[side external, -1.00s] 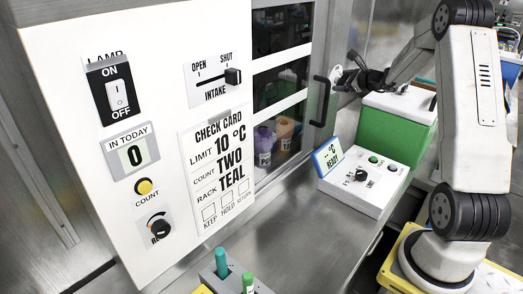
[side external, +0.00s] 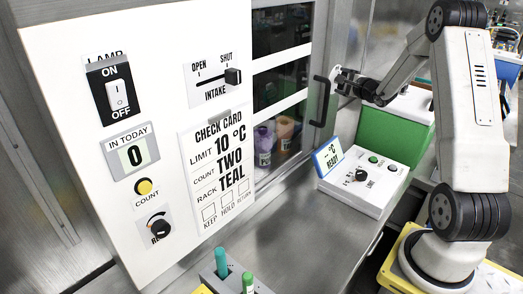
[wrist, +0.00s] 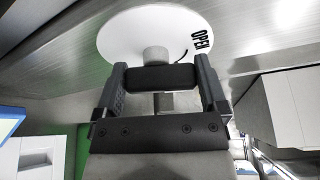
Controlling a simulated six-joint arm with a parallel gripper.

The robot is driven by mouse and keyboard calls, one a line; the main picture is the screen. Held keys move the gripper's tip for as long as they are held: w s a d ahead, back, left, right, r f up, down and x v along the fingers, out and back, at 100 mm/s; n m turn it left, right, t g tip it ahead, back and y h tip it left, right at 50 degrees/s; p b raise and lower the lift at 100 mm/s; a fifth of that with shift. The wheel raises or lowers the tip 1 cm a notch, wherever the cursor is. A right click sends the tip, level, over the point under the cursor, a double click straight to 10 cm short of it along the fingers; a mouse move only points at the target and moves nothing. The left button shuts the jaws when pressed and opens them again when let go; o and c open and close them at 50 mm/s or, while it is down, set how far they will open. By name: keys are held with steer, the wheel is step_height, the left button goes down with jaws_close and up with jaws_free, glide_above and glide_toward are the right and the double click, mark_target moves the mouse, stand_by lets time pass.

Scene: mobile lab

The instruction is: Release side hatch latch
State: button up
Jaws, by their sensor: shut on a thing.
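The side hatch latch shows in the wrist view as a white round plate (wrist: 125,38) with a grey hub (wrist: 155,56) and a black bar handle (wrist: 160,79). The word OPEN is printed on the plate's right side. My gripper (wrist: 161,88) has one finger at each end of the bar and is shut on it. In the side external view my gripper (side external: 346,83) is at the steel wall right of the cabinet door. There the latch is mostly hidden behind it.
A black door handle (side external: 320,101) stands just left of my gripper. A green box with a white lid (side external: 405,108) is below my arm. A white control box (side external: 375,180) with a READY display stands in front. The steel bench (side external: 285,225) is clear in its middle.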

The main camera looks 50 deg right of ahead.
steer(key=shift+a+n+t+h, duration=0.1)
steer(key=shift+n+t+h, duration=0.35)
steer(key=shift+n, duration=1.05)
steer(key=o, duration=0.9)
steer(key=shift+v, duration=3.9)
steer(key=shift+f, duration=0.25)
